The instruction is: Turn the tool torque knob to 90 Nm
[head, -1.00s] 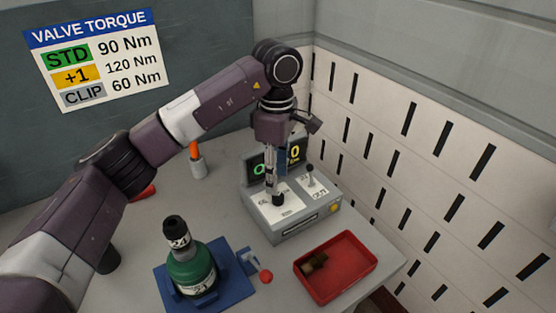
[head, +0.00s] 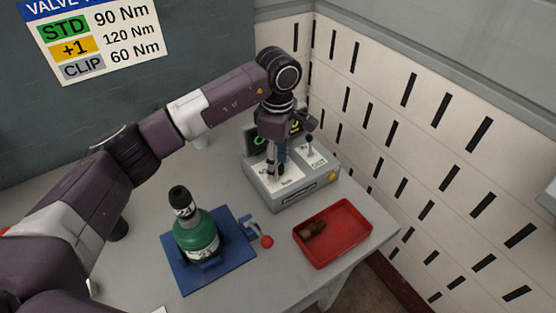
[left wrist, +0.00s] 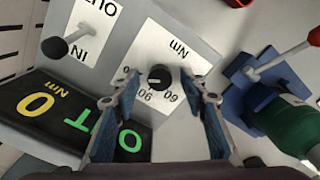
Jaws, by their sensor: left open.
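The grey tool box (head: 300,197) stands at the back of the table. Its small black torque knob (left wrist: 160,77) sits on a white dial label (left wrist: 165,55) with upside-down numbers, a 9-and-6 pair near its lower side. A pale mark shows on the knob; its exact setting is too small to read. The display (left wrist: 60,110) shows a yellow 0 Nm and green letters, partly hidden. My left gripper (left wrist: 166,88) is open, with a finger on either side of the knob; contact is not clear. In the head view the left gripper (head: 277,172) points down and hides the knob. My right gripper is not in view.
An IN/OUT lever (left wrist: 68,45) stands beside the dial. A red tray (head: 350,254) holds brown parts. A torque chart (head: 98,35) hangs behind; a slotted wall stands right.

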